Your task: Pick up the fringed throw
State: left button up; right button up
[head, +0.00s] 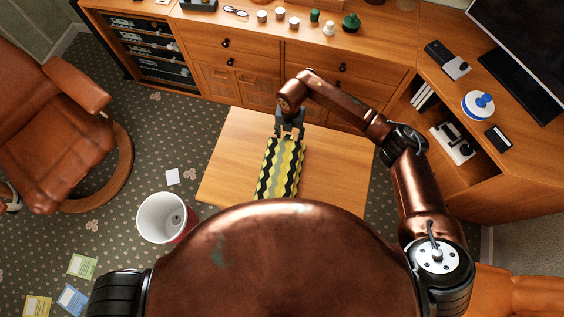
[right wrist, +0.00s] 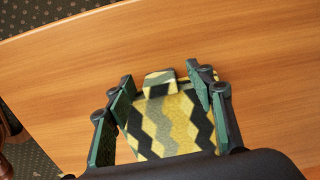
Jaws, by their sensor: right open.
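The throw (head: 280,170) is a folded or rolled cloth with yellow, black and grey zigzags, lying on a low wooden table (head: 230,160). I cannot make out a fringe. My right gripper (head: 289,134) is over the throw's far end in the head view. In the right wrist view the throw (right wrist: 168,125) lies between the two spread fingers of the gripper (right wrist: 160,85), with a small flap sticking out past it. The fingers are open, one on each side, and I cannot tell whether they touch the cloth. My left gripper is not in view.
A white bin (head: 165,217) stands left of the table, near a brown leather armchair (head: 45,130). A wooden sideboard (head: 270,50) with small items stands behind. A desk with a monitor (head: 530,50) is at right. Cards (head: 82,265) lie on the carpet.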

jog(key=shift+c, duration=0.3)
grip_shut()
dwell(0.5)
